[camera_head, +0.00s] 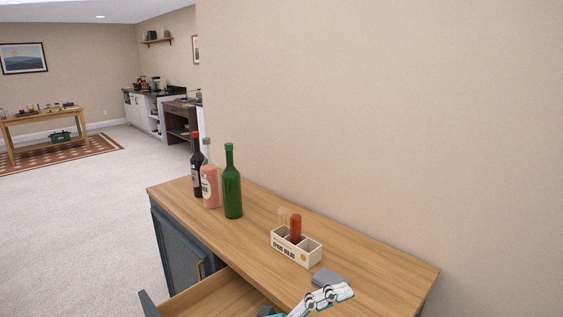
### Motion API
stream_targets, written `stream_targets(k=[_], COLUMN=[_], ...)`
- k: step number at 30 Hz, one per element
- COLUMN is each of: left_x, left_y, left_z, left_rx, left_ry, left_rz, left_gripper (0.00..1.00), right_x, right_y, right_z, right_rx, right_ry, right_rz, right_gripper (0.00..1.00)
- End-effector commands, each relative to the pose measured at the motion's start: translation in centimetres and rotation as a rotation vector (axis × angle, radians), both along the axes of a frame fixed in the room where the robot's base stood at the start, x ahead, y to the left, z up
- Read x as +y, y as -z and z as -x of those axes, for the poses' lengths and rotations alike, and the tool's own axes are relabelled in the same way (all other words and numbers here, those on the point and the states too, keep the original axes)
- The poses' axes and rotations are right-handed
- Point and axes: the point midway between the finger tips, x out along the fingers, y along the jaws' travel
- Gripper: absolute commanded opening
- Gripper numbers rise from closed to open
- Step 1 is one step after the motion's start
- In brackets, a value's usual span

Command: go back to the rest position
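One of my grippers, white and teal, (328,297) shows at the bottom edge, right of the middle. It comes in from the lower left, so I take it as my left gripper. It is over the front part of the wooden cabinet top (375,277), near the open drawer (215,297). I see its finger links from the side and cannot tell whether they are open or shut. No held object can be made out. My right gripper is not in view.
A dark, a pink and a green bottle (232,185) stand at the cabinet's far left end. A bottle crate (297,257) holds a red bottle and a clear one. A grey flat item (329,277) lies nearby. The wall is close behind; carpet (90,220) is clear at left.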

Motion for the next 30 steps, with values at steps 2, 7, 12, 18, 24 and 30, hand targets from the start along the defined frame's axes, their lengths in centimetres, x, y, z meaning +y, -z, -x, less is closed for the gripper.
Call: stream_targets(k=[2, 7, 12, 18, 24, 30], left_x=[3.0, 13.5, 22.8, 28.6, 30.0, 30.0], left_y=[-3.0, -2.5, 6.3, 18.6, 25.5, 28.9], left_z=[-2.2, -8.1, -9.6, -4.1, 3.2, 9.5], left_rx=[0.077, 0.336, 0.684, 1.124, 1.43, 1.633], left_ry=[-0.185, -0.692, -1.151, -1.498, -1.602, -1.6], left_rz=[0.239, 0.554, 0.564, 0.311, 0.022, -0.216], left_gripper=[0.81, 0.81, 0.81, 0.81, 0.81, 0.81], right_x=[0.0, 0.1, 0.1, 0.2, 0.2, 0.2], right_y=[0.0, 0.0, -0.1, -0.1, -0.1, -0.1], right_z=[-0.2, -0.6, -1.1, -1.3, -1.3, -1.2], right_rx=[-0.002, -0.01, -0.018, -0.022, -0.021, -0.02], right_ry=[0.0, 0.0, 0.0, 0.0, 0.0, 0.0], right_rz=[0.0, -0.001, -0.003, -0.004, -0.003, -0.003], right_gripper=[0.85, 0.85, 0.85, 0.85, 0.85, 0.85])
